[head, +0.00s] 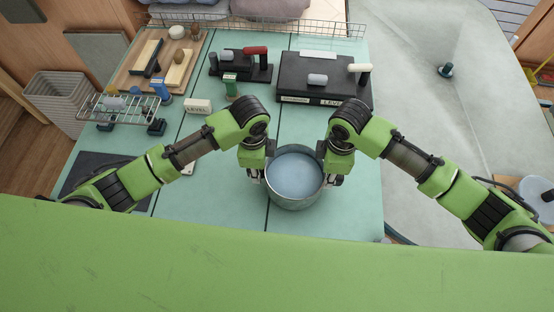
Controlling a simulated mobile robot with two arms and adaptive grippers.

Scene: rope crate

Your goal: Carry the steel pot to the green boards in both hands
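The steel pot (294,203) is round and grey, upright, with a pale bluish inside. It is in the middle front of the head view, over the green boards (225,205), which have dark seams between them. I cannot tell whether it rests on them or is held above. My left gripper (257,176) is at the pot's left side and my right gripper (333,180) is at its right side, both pointing down by the rim. Any handles are hidden by the grippers, and I cannot see whether the fingers are closed on them.
A wooden tray (160,68), a wire rack (117,107) and a white block (198,106) are at left. The boards' right front is clear.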

